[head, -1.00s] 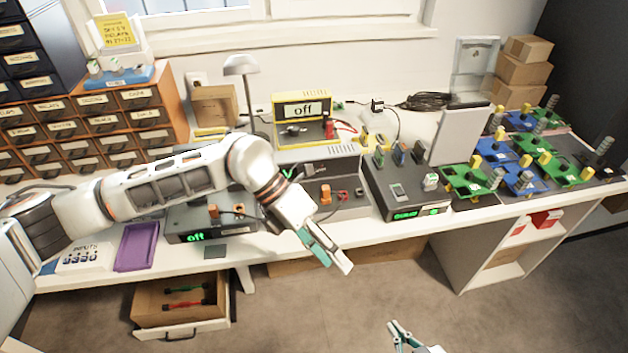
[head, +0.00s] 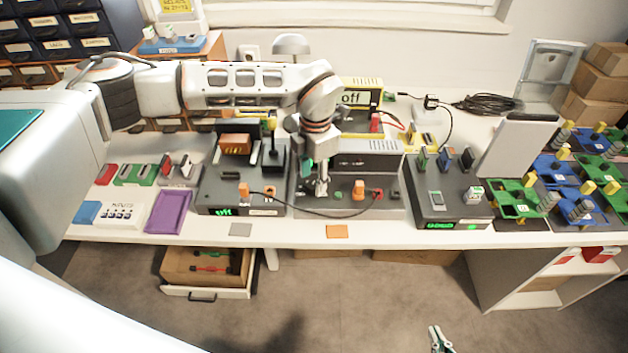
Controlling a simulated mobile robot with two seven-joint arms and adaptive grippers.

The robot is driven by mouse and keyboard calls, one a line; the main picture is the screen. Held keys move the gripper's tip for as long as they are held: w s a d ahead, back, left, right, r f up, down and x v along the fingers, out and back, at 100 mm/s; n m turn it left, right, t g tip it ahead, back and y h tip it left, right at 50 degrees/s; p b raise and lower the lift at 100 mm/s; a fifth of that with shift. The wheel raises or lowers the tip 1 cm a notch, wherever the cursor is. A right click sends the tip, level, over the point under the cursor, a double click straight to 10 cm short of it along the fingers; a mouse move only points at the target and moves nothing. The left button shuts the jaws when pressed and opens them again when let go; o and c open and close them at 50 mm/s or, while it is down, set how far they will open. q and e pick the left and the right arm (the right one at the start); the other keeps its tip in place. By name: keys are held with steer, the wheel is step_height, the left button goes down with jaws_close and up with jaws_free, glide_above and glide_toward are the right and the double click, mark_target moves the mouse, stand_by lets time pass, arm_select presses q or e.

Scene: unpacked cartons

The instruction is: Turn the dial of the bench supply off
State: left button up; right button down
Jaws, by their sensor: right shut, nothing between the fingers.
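A yellow-framed unit (head: 362,90) at the back of the bench has a display that reads "off"; my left arm hides much of its front, and no dial on it can be made out. A grey unit (head: 219,211) at the front left also has a green display reading "off". I cannot tell for certain which is the bench supply. My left gripper (head: 320,186) points down over the grey middle unit (head: 388,212), near its orange block; whether it touches is unclear, and its finger gap is unclear. My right gripper (head: 438,340) is shut and empty, low over the floor in front of the bench.
A dark unit with a green display (head: 438,226) stands right of the middle unit. A dark cable (head: 310,208) loops across the front. A purple tray (head: 168,213) lies at left. An open drawer (head: 208,270) juts out below. Green and blue boards fill the right end.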

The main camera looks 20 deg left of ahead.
arm_select(q)
steer(key=shift+f, duration=0.85)
steer(key=c, duration=1.1)
